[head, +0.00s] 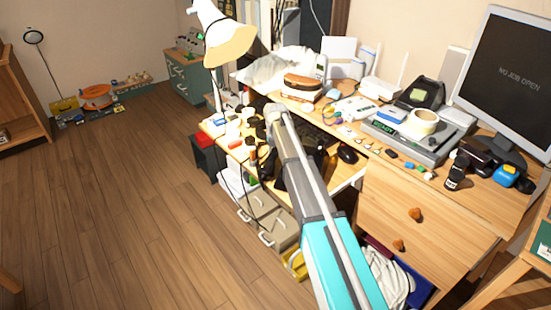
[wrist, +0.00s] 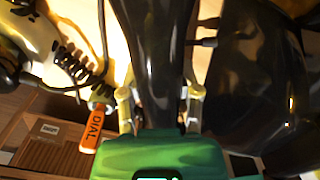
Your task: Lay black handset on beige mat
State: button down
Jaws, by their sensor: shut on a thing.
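In the wrist view, my gripper (wrist: 158,106) has one finger on each side of a glossy black bar, the black handset (wrist: 155,58), and is shut on it. The handset runs up the picture between the fingers, and its far end is cut off. A large glossy black shape (wrist: 262,75) fills the right side; I cannot tell what it is. A coiled black cord (wrist: 75,65) and an orange tag reading DIAL (wrist: 93,128) are at the left. In the head view, my arm hides most of the handset's surroundings. I cannot make out the beige mat.
The desk is crowded. A white lamp (head: 228,40) rises at the back left. The wooden floor (head: 120,190) at the left is clear.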

jog(key=shift+f, duration=0.3)
jog(key=shift+c, duration=1.5)
grip_release()
jog(key=shift+r, duration=0.15)
notch_tip(320, 180, up, 12)
jog(key=p, duration=1.2)
jog(key=shift+s, duration=0.1)
